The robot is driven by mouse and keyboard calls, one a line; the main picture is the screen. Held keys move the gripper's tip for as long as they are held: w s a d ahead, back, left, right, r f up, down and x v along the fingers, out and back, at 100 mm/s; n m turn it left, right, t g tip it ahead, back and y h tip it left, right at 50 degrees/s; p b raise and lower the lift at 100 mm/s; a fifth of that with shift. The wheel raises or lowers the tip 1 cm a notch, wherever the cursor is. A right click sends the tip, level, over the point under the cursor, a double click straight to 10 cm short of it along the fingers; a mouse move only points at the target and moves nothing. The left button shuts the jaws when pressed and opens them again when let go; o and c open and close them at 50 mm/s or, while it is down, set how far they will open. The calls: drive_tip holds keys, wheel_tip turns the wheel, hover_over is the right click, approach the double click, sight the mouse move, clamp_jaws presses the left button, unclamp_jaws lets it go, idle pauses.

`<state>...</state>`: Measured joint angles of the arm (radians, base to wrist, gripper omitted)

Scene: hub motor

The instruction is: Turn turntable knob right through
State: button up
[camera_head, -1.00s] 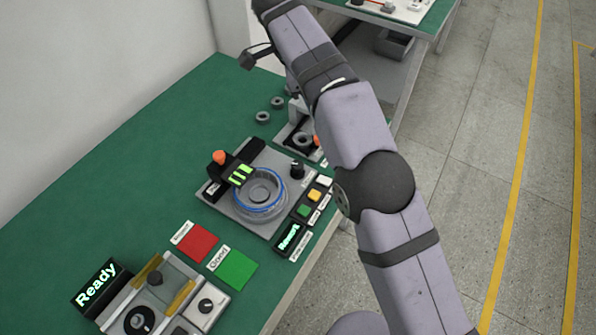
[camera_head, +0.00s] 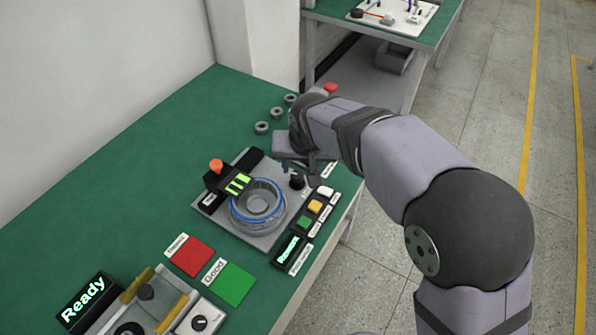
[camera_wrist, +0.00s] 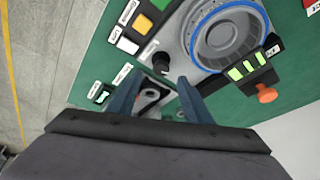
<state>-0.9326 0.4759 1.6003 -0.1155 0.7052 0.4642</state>
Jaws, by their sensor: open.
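The turntable (camera_head: 256,205) is a round grey fixture with a blue ring on a grey base plate. It also shows at the top of the wrist view (camera_wrist: 222,42). The turntable knob (camera_head: 297,181) is small, black and upright at the plate's right corner. In the wrist view the knob (camera_wrist: 160,62) stands just beyond my fingertips, near the line midway between them. My gripper (camera_wrist: 159,78) is open and empty, with its two dark blue fingers either side of that line. In the head view my gripper (camera_head: 306,166) hangs close to the knob; contact cannot be told.
Green, yellow and white buttons (camera_head: 315,206) sit beside the knob. A black bar with an orange knob (camera_head: 216,165) reaches over the turntable. A "Rework" display (camera_head: 290,248), red and green pads (camera_head: 237,283) and a "Ready" display (camera_head: 83,300) lie nearer. Several grey rings (camera_head: 262,127) lie behind.

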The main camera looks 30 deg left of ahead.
sight(297, 174)
drive_tip(key=shift+w+a+n, duration=0.2)
drive_tip(key=shift+a+n, duration=0.05)
drive_tip(key=shift+n, duration=0.85)
drive_tip(key=shift+p+x, duration=0.75)
drive_tip(key=shift+x, duration=2.9)
drive_tip(key=shift+a+r, duration=0.1)
drive_tip(key=shift+c, duration=0.6)
drive_tip(key=c, duration=0.9)
